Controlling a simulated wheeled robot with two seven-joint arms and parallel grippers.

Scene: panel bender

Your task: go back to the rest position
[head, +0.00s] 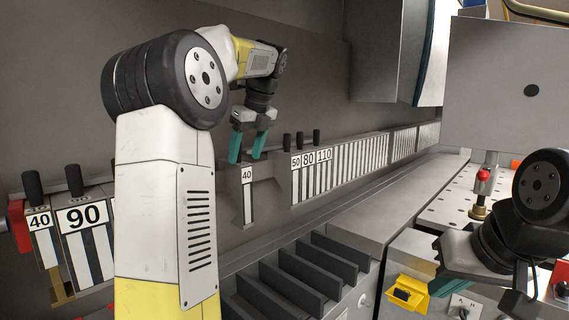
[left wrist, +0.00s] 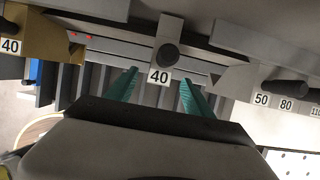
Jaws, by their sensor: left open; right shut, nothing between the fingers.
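My left gripper (head: 248,146) has teal fingers and is open, just above a tool segment labelled 40 (head: 247,190) on the machine's rail. In the left wrist view the gripper (left wrist: 155,97) shows its fingers apart, one on either side of that segment's label (left wrist: 160,76) and dark knob. The fingers appear clear of the segment. My right gripper (head: 447,264) is at the lower right in the head view, mostly hidden by its own wrist, with a little teal showing below.
Segments labelled 40 (head: 41,238) and 90 (head: 88,232) stand at left. Segments 50, 80 and 110 (head: 323,171) stand to the right, with gaps around the middle 40. A slotted dark rack (head: 300,270) lies below. A red-topped knob (head: 482,180) and a yellow box (head: 406,293) are near my right arm.

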